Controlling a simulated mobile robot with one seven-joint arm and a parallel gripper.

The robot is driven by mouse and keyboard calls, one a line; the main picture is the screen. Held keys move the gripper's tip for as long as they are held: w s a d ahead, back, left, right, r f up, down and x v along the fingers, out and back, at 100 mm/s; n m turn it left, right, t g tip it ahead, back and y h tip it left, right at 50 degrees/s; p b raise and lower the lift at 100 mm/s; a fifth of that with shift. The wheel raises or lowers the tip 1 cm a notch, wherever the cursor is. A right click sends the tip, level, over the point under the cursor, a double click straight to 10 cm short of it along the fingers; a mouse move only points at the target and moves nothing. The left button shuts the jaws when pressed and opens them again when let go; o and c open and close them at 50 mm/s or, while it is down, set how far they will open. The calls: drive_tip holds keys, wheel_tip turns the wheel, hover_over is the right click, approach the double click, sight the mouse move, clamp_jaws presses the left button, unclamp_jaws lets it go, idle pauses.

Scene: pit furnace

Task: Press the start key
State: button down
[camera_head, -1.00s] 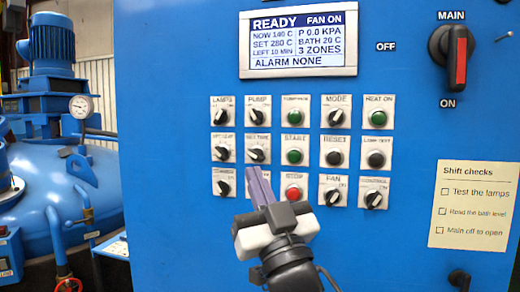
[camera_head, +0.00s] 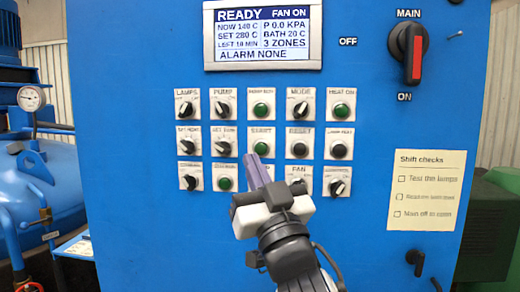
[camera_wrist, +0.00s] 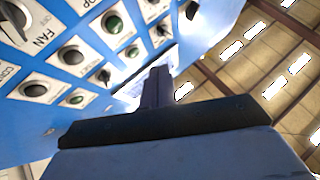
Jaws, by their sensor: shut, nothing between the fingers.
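The start key (camera_head: 262,148) is a round green button under a START label, in the middle row of the blue panel. It appears to be the upper green button (camera_wrist: 113,22) in the wrist view. My gripper (camera_head: 254,163) is shut and empty. In the head view its tips overlap the panel just below and slightly left of the start key, whose face stays visible. In the wrist view the tips (camera_wrist: 157,74) stand apart from that button. The gripper covers the STOP button below START.
Knobs and buttons sit close around: the black RESET button (camera_head: 298,148), the green HEAT ON button (camera_head: 340,110), the FAN knob (camera_wrist: 15,15). The display (camera_head: 263,36) reads READY, ALARM NONE. The red-handled MAIN switch (camera_head: 412,53) is upper right. A checklist (camera_head: 428,190) hangs below it.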

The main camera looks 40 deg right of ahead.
drive_tip(key=shift+w+d, duration=1.25)
drive_tip(key=shift+d, duration=0.2)
drive_tip(key=shift+w+d, duration=1.25)
drive_tip(key=shift+d, duration=0.2)
drive_tip(key=shift+w+d, duration=0.25)
drive_tip(key=shift+d, duration=0.05)
drive_tip(key=shift+w+d, duration=0.25)
drive_tip(key=shift+d, duration=0.05)
idle(0.5)
drive_tip(key=shift+s+a, duration=0.1)
drive_tip(key=shift+a, duration=0.05)
drive_tip(key=shift+s+a+b, duration=0.35)
drive_tip(key=shift+s+a, duration=0.05)
drive_tip(key=shift+a, duration=0.05)
idle(0.4)
drive_tip(key=s+a+b, duration=0.1)
drive_tip(key=s+a, duration=0.2)
drive_tip(key=shift+s+a, duration=0.15)
drive_tip(key=shift+a, duration=0.25)
